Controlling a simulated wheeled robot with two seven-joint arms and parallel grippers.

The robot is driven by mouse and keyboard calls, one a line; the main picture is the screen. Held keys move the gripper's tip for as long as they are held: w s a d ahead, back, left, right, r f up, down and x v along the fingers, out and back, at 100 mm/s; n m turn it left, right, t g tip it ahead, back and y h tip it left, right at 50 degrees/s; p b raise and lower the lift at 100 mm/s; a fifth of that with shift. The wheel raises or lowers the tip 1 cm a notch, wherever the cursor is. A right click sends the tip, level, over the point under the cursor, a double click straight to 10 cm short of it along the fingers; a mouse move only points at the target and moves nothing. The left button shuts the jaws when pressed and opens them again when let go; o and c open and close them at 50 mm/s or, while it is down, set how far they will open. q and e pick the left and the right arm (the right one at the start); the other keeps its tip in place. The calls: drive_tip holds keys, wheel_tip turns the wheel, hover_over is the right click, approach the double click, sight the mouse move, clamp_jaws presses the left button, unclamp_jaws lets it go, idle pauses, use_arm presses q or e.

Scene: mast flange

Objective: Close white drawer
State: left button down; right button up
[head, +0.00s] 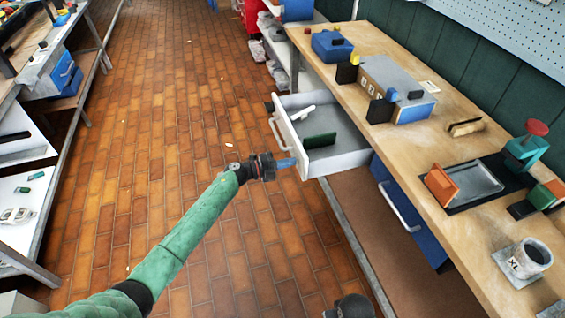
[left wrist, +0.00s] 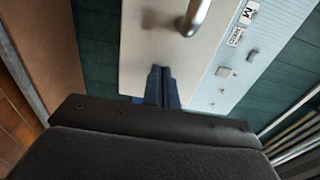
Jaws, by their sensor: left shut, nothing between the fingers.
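The white drawer (head: 345,160) stands pulled out from under the wooden workbench in the head view. A white item and a dark green item lie inside it. Its handle (head: 279,137) is on the front panel, facing left. My left gripper (head: 292,163) is shut and empty, close to the near end of the drawer front. In the left wrist view the shut blue fingertips (left wrist: 163,75) point at the pale drawer front (left wrist: 150,50), below its metal handle (left wrist: 195,15). I cannot tell whether they touch it. My right gripper is not clearly seen.
The workbench (head: 385,150) holds a grey-blue box (head: 400,90), a tray (head: 470,182) and a mug (head: 533,258). A blue drawer (head: 405,212) sits beneath it.

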sight(352, 149)
use_arm(q)
drive_tip(key=shift+d, duration=0.2)
use_arm(e)
drive_tip(key=shift+f, duration=0.35)
